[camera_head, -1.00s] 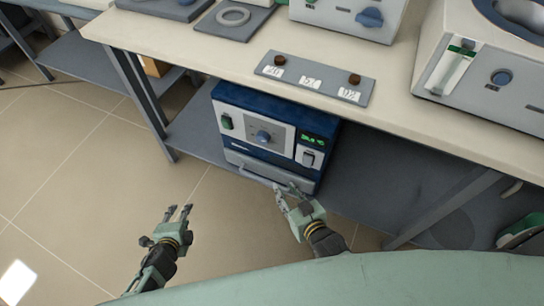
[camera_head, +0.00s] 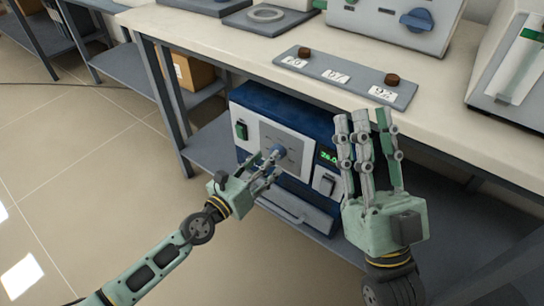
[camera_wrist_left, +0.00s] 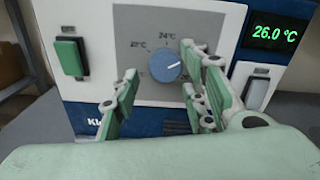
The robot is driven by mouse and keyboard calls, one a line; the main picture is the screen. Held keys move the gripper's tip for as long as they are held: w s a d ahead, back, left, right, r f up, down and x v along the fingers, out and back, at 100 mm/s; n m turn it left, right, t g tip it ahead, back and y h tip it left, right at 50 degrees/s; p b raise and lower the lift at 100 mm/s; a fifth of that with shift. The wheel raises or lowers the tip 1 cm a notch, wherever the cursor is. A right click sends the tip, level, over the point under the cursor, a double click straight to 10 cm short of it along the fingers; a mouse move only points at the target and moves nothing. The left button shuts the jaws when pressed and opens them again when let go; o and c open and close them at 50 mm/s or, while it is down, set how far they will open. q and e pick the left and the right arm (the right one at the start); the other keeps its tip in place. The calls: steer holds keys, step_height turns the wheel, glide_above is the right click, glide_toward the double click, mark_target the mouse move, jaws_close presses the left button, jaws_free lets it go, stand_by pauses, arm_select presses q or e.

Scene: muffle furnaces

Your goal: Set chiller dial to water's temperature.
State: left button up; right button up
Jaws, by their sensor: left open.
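The chiller (camera_head: 285,150) is a blue box with a grey front on the shelf under the bench. Its round blue dial (camera_wrist_left: 166,65) has a white pointer mark aimed right and slightly up; a 24°C label stands above it. The green display (camera_wrist_left: 275,32) reads 26.0 °C. My left gripper (camera_head: 266,168) is open at the dial, which also shows in the head view (camera_head: 278,151). In the left wrist view one finger is lower left of the dial and the others are close at its right; contact is unclear. My right gripper (camera_head: 368,120) is open and empty, fingers up, right of the chiller.
The bench (camera_head: 245,52) overhangs the chiller, with a grey labelled panel (camera_head: 345,78) on top. A cardboard box (camera_head: 195,72) is on the shelf behind.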

arm_select(q)
steer(key=x, duration=0.3)
steer(key=shift+w+d, duration=0.1)
steer(key=shift+w, duration=0.15)
steer(key=c, duration=1)
